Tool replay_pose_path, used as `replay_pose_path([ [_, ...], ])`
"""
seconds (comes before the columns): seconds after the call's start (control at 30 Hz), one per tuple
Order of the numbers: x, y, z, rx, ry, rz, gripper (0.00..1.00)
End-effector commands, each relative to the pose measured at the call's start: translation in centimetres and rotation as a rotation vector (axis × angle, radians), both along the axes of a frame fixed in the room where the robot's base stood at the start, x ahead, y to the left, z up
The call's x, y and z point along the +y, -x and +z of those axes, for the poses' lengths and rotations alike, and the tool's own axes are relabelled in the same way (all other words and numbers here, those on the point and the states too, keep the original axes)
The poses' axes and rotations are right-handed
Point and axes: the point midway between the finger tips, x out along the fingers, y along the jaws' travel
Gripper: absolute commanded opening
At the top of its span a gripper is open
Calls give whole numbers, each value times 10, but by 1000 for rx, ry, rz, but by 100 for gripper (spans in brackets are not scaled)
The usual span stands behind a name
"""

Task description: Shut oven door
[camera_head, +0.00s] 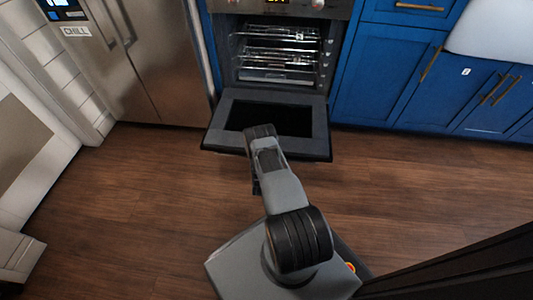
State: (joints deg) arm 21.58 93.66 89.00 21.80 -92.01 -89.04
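The oven (279,49) is set between the steel fridge and the blue cabinets at the top centre of the head view. Its cavity stands open, with wire racks (277,57) inside. The oven door (318,122) is folded down and lies about level in front of the cavity, with a dark glass panel in its middle. My arm reaches toward the door from below and overlaps its left-front part in the picture. My gripper (256,187) is at or below the door's front edge, mostly hidden by my own arm. I cannot tell whether it touches the door.
A steel fridge (165,70) stands left of the oven. Blue cabinets (385,80) with brass handles and a white sink (495,30) are on the right. The wooden floor (420,190) in front is clear. A pale cabinet (30,150) is at far left.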

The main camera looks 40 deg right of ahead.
Motion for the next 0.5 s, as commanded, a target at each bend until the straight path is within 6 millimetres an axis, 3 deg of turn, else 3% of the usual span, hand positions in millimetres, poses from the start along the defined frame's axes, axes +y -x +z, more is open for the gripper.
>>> replay_pose_path([
  [0.4,-10,1,0,-1,-1,-11,43],
  [0.5,-10,1,0,-1,-1,-11,34],
])
